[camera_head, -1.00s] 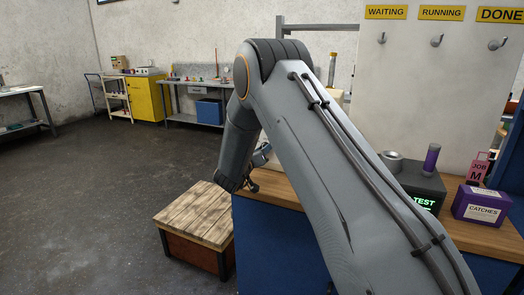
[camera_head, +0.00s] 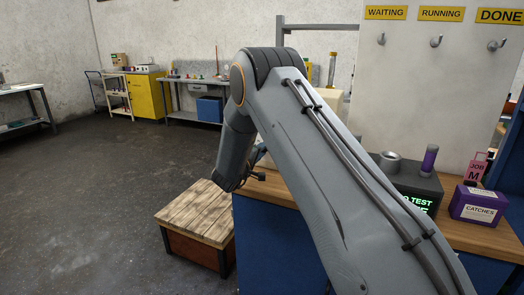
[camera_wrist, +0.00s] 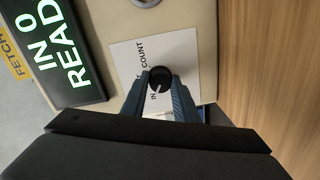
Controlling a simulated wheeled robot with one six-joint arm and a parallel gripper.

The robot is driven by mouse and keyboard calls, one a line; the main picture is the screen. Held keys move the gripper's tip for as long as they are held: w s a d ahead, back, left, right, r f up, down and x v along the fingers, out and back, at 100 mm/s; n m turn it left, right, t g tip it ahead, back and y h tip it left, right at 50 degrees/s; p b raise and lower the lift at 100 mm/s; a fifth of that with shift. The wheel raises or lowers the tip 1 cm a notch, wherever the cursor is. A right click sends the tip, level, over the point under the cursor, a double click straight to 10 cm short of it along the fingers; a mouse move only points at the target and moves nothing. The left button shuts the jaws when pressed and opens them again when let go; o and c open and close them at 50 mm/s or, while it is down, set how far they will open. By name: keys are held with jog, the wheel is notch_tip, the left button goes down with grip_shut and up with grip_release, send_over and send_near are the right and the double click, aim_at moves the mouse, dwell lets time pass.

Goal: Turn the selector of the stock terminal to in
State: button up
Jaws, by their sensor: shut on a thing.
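The selector (camera_wrist: 160,77) is a round black knob with a pale pointer line, on a white label plate (camera_wrist: 125,62) in the wrist view. The plate reads "IN" and "COUNT"; other lettering is partly hidden. My gripper (camera_wrist: 160,88) is shut on the knob, one blue-grey finger on each side. The pointer slants toward the lower left, on the side of the word "IN"; I cannot tell if it lines up exactly. The stock terminal's beige panel (camera_wrist: 100,22) carries a dark screen (camera_wrist: 52,50) with green letters "IN 0" and "READ". In the head view my arm hides most of the terminal.
A wooden bench top (camera_head: 466,232) holds a dark test box (camera_head: 412,182) and a purple "CATCHES" box (camera_head: 478,205). A low wooden crate-like stand (camera_head: 195,215) is left of the bench. Hooks hang under signs on the back board (camera_head: 450,90). Floor at left is clear.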

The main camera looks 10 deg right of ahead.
jog(key=shift+w+a+r, duration=0.1)
jog(key=shift+a, duration=0.05)
dwell(0.4)
jog(key=o, duration=1.1)
jog(key=shift+c, duration=0.2)
jog(key=b+v, duration=0.1)
jog(key=v, duration=0.6)
jog(key=shift+s+b, duration=0.35)
jog(key=shift+b, duration=0.05)
jog(key=shift+a, duration=0.15)
